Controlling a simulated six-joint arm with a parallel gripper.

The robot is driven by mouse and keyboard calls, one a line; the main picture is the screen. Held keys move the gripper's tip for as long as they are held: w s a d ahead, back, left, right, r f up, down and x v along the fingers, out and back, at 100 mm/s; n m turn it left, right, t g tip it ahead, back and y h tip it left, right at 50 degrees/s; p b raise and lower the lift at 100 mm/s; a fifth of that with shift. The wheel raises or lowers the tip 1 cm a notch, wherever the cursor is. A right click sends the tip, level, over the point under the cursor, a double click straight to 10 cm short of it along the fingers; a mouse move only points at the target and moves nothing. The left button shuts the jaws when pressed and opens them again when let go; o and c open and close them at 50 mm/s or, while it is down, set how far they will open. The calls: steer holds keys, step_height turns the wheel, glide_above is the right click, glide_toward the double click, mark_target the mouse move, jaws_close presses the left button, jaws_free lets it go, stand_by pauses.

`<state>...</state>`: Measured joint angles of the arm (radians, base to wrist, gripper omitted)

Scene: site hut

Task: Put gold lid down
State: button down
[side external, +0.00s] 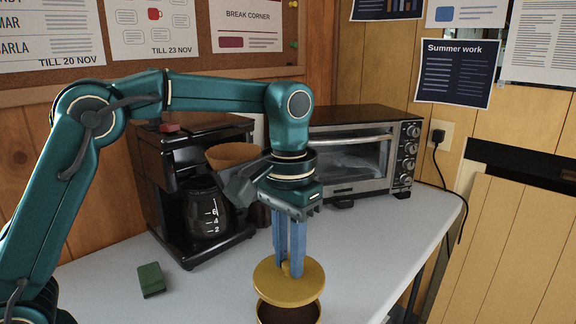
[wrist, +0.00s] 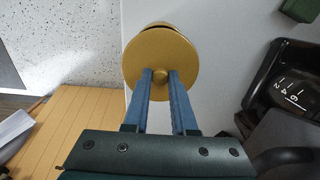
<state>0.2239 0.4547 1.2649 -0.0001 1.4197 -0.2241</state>
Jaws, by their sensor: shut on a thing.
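The gold lid (side external: 306,280) is a round disc with a small knob on top. My gripper (side external: 290,270) points straight down with its blue fingers shut on the lid's knob. The lid is just above an open gold canister (side external: 289,313) with dark contents, near the front of the counter. A dark opening shows between lid and rim at the front. In the wrist view the lid (wrist: 158,50) fills the space beyond my fingertips (wrist: 160,76) and hides most of the canister. Only a sliver of its rim shows behind the lid.
A black coffee maker (side external: 172,185) with a glass jug stands at the back left, and a toaster oven (side external: 352,160) at the back right. A green sponge-like block (side external: 151,279) lies on the white counter (side external: 205,295). The counter right of the canister is clear.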

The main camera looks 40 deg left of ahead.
mark_target(288, 274)
step_height(288, 274, up, 4)
steer(key=shift+a+f, duration=0.1)
steer(key=shift+s+a+r, duration=0.55)
steer(key=shift+a, duration=0.1)
steer(key=s+a+f, duration=0.2)
steer(key=s+a, duration=0.1)
steer(key=s, duration=0.1)
steer(key=w+d, duration=0.1)
steer(key=w+d+r, duration=0.1)
steer(key=w, duration=0.1)
steer(key=w+d, duration=0.1)
steer(key=shift+w+d+r, duration=0.3)
steer(key=shift+r, duration=0.05)
steer(key=shift+w+d+f, duration=0.25)
steer(key=shift+d, duration=0.15)
steer(key=shift+f, duration=0.1)
steer(key=shift+f, duration=4.8)
